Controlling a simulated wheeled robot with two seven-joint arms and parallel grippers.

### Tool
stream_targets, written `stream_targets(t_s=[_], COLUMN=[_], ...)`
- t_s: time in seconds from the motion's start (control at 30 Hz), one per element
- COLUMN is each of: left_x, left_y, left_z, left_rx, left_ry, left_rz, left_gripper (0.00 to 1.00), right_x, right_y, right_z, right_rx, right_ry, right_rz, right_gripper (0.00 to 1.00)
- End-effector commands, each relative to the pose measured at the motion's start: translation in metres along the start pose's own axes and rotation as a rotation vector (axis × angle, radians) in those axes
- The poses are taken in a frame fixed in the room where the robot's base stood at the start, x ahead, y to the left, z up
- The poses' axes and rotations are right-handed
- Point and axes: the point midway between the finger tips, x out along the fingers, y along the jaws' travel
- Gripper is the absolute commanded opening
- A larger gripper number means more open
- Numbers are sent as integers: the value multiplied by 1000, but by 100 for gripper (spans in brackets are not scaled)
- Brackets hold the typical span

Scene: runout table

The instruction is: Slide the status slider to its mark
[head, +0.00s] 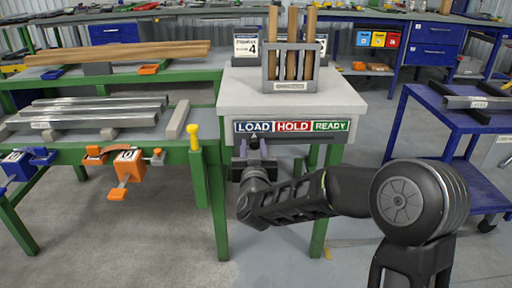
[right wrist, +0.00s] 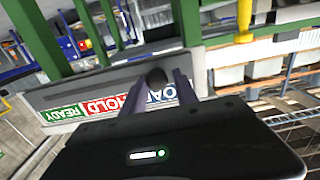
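The status slider's dark round knob (head: 255,143) is on the front edge of the pale table, under the LOAD field of the LOAD / HOLD / READY label strip (head: 292,126). A small pale pointer shows just above it. My right gripper (head: 254,150) is at the slider, with a finger on each side of the knob. In the right wrist view the knob (right wrist: 157,76) stands between the fingers of the gripper (right wrist: 162,82), with some gap visible, so the gripper looks open around it. Part of the strip is hidden by the gripper there. My left gripper is out of view.
A grey rack (head: 290,72) with wooden bars stands on the pale table (head: 235,98). A green bench with metal bars and orange and blue clamps (head: 129,165) is at left. A yellow-topped post (head: 193,137) stands close left of the slider. A blue cart (head: 460,125) is at right.

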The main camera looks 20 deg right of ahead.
Motion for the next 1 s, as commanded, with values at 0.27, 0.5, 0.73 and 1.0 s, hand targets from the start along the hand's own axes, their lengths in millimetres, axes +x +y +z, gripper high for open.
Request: stream_targets(t_s=[0.27,0.5,0.73,1.0], left_x=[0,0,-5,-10], left_y=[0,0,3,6], left_z=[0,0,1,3], left_rx=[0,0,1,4], left_ry=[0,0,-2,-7], left_rz=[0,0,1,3], left_gripper=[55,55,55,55], right_x=[0,-2,-26,-69], right_y=[-1,0,0,-2], right_z=[0,-1,-2,-1], right_rx=[0,0,0,1], right_ry=[1,1,1,0], right_rz=[-2,0,-1,-3], right_gripper=[49,49,49,49])
